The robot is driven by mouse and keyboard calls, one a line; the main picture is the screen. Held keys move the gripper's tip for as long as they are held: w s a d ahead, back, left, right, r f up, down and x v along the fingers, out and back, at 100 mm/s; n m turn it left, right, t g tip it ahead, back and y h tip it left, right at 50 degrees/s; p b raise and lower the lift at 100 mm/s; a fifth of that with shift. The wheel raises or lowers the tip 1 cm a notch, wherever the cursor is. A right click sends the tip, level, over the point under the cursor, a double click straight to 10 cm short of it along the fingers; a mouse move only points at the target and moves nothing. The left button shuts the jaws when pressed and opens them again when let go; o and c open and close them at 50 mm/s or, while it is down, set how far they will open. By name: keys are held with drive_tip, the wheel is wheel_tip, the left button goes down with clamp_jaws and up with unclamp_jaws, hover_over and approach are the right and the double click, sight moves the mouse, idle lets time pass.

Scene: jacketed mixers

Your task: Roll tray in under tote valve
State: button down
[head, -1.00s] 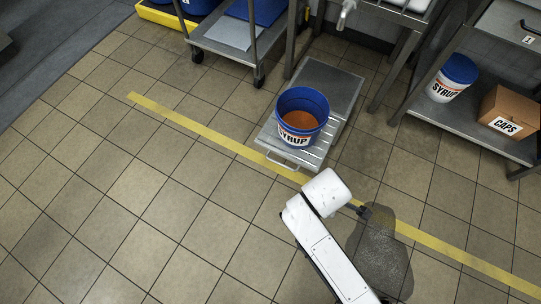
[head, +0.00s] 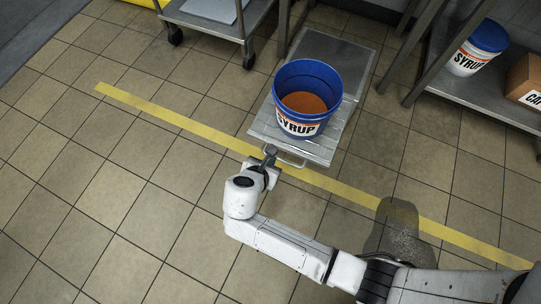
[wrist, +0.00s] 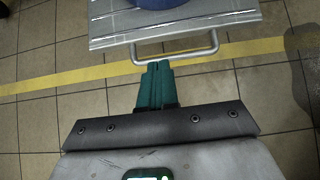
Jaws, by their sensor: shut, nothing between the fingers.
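The low metal tray (head: 320,150) lies on the tiled floor, with a slatted front and a flat plate behind. Its near edge has a bar handle (head: 292,163). An open blue SYRUP bucket (head: 322,122) with brown contents stands on the tray. My gripper (head: 270,151) is shut and empty by the left part of the handle. In the wrist view, the teal fingertips (wrist: 155,66) are just below the handle (wrist: 190,54), close to the tray's edge (wrist: 225,17). I cannot tell whether they touch the bar. The tote valve is out of view now.
A yellow floor line (head: 165,115) runs past the tray's near edge. A dark wet patch (head: 398,225) lies at right. A wheeled cart (head: 215,25) stands back left. A shelf (head: 480,95) with a lidded syrup bucket (head: 470,58) and carton (head: 525,75) stands right. Floor at left is clear.

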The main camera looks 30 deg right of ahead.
sight(281, 148)
drive_tip(key=b+x, duration=0.4)
drive_tip(key=x, duration=0.4)
drive_tip(key=shift+d+f, duration=0.1)
drive_tip(key=shift+d, duration=0.05)
drive_tip(key=shift+w+d, duration=0.3)
drive_tip(key=shift+d, duration=0.05)
drive_tip(key=w+d, duration=0.5)
drive_tip(key=d, duration=0.2)
drive_tip(key=w+d, duration=0.6)
drive_tip(key=d, duration=0.2)
drive_tip(key=w+d+b, duration=0.1)
drive_tip(key=w+d, duration=0.4)
drive_tip(key=d, duration=0.3)
drive_tip(key=shift+w+f, duration=0.1)
drive_tip(key=shift+w, duration=0.1)
drive_tip(key=shift+w+d, duration=0.4)
drive_tip(key=shift+w+d+r, duration=0.1)
drive_tip(key=shift+w+r, duration=0.1)
drive_tip(key=shift+r, duration=0.05)
